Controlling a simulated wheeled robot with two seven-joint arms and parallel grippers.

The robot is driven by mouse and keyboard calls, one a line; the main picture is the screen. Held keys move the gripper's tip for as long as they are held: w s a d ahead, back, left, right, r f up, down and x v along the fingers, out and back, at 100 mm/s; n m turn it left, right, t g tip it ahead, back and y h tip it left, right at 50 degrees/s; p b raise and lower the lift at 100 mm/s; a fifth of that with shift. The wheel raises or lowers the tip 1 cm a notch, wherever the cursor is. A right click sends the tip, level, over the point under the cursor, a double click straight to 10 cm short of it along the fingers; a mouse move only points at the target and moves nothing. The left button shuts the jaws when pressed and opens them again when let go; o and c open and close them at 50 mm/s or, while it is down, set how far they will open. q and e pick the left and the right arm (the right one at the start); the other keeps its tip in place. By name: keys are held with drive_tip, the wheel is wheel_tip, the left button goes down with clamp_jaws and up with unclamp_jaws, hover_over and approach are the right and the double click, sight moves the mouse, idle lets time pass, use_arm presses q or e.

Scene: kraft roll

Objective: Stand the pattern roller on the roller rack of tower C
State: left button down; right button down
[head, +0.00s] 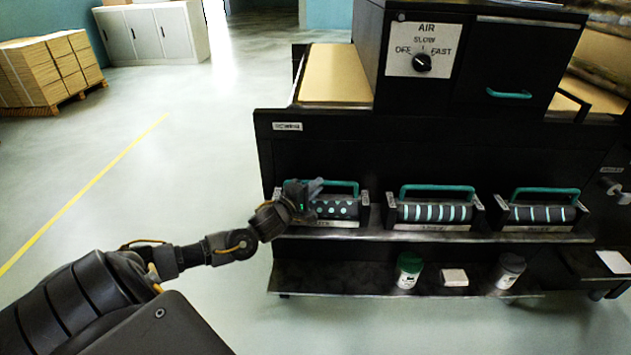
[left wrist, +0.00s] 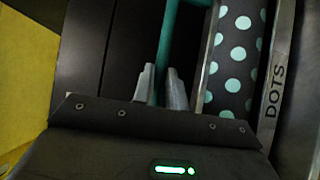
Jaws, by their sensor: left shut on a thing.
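A dark pattern roller with pale teal dots (head: 335,209) lies in the leftmost cradle of a rack shelf on the black machine. In the left wrist view the dotted roller (left wrist: 232,60) lies beside a plate reading DOTS (left wrist: 274,92). My left gripper (head: 316,186) is shut on the roller's teal handle (left wrist: 169,40), with its two fingers on either side of the bar. The roller still appears seated in its cradle. Two other rollers, one with broad pale stripes (head: 435,212) and one with thin stripes (head: 540,214), sit to the right. I cannot identify tower C here.
A lower shelf (head: 340,278) holds a green-lidded jar (head: 409,270), a pale block (head: 454,277) and a grey-lidded jar (head: 510,271). Above is a panel with an AIR knob (head: 422,62). Open floor lies left, with stacked boxes (head: 50,70) and a white cabinet (head: 155,32) behind.

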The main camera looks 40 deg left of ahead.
use_arm(q)
drive_tip(key=shift+w+r, duration=0.1)
use_arm(e)
drive_tip(key=shift+w+r, duration=0.15)
drive_tip(key=shift+r, duration=0.05)
use_arm(q)
drive_tip(key=c, duration=1.9)
unclamp_jaws()
drive_tip(key=shift+f, duration=0.35)
drive_tip(key=o, duration=0.5)
drive_tip(key=shift+r, duration=0.1)
use_arm(e)
drive_tip(key=shift+f, duration=0.1)
use_arm(q)
drive_tip(key=shift+r, duration=0.1)
drive_tip(key=s, duration=1.2)
drive_tip(key=shift+d, duration=0.15)
use_arm(e)
drive_tip(key=shift+s+d+f, duration=0.25)
drive_tip(key=shift+s+f, duration=0.1)
drive_tip(key=shift+s, duration=0.1)
use_arm(q)
drive_tip(key=shift+s, duration=0.1)
